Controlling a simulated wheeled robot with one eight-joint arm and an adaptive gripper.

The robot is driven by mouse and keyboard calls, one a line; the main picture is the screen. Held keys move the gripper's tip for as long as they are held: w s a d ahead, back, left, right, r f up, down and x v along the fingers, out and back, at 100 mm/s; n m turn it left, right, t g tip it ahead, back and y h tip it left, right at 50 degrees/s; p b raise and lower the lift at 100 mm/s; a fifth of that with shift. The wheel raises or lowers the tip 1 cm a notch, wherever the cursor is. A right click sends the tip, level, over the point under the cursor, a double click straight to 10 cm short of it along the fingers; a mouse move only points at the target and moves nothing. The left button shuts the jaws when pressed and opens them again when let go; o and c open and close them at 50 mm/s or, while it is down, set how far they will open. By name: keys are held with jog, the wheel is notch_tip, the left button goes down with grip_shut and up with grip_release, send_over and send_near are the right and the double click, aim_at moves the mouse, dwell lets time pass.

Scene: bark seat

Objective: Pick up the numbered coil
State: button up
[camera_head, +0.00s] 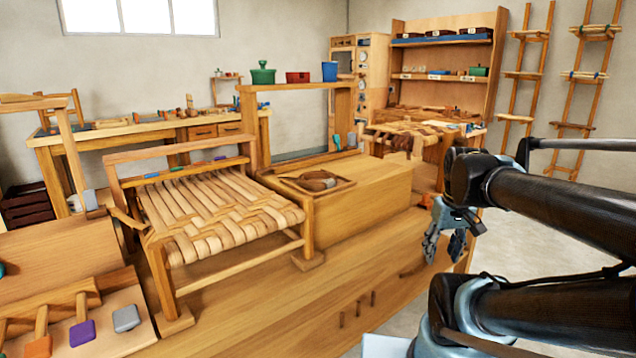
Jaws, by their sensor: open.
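A brown coil-like bundle (318,180) lies in a shallow wooden tray (346,187) on top of a raised wooden block. I cannot make out a number on it at this size. My gripper (444,248) hangs to the right of the block, pointing down, with its fingers apart and nothing visible between them. It is well away from the bundle, to its right and lower in the picture.
A woven-seat wooden frame (215,212) stands left of the block. A wooden arch (292,87) rises behind the tray, carrying a green pot (263,73), a red box (297,77) and a blue cup (329,71).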

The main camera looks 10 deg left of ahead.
jog(key=w+a+r+n+g+y, duration=0.1)
jog(key=w+a+r+n, duration=0.8)
jog(key=a+r, duration=0.35)
jog(key=w+a+r+n+g, duration=0.1)
jog(key=w+a+r+n, duration=0.6)
jog(key=w+a+r, duration=0.5)
jog(key=w+a+r+n, duration=0.2)
jog(key=a+r+n, duration=0.3)
jog(key=a, duration=0.5)
send_over(318, 171)
jog(key=shift+g, duration=0.4)
notch_tip(318, 171, down, 12)
jog(key=shift+s+r, duration=0.1)
jog(key=shift+s, duration=0.05)
jog(key=shift+s+a+f, duration=0.1)
jog(key=shift+a+f, duration=0.05)
jog(key=shift+f, duration=0.75)
jog(key=shift+a+f, duration=0.2)
jog(key=shift+f, duration=0.65)
jog(key=shift+s+a+f, duration=0.1)
jog(key=shift+a+f, duration=0.05)
jog(key=shift+f, duration=0.75)
grip_shut()
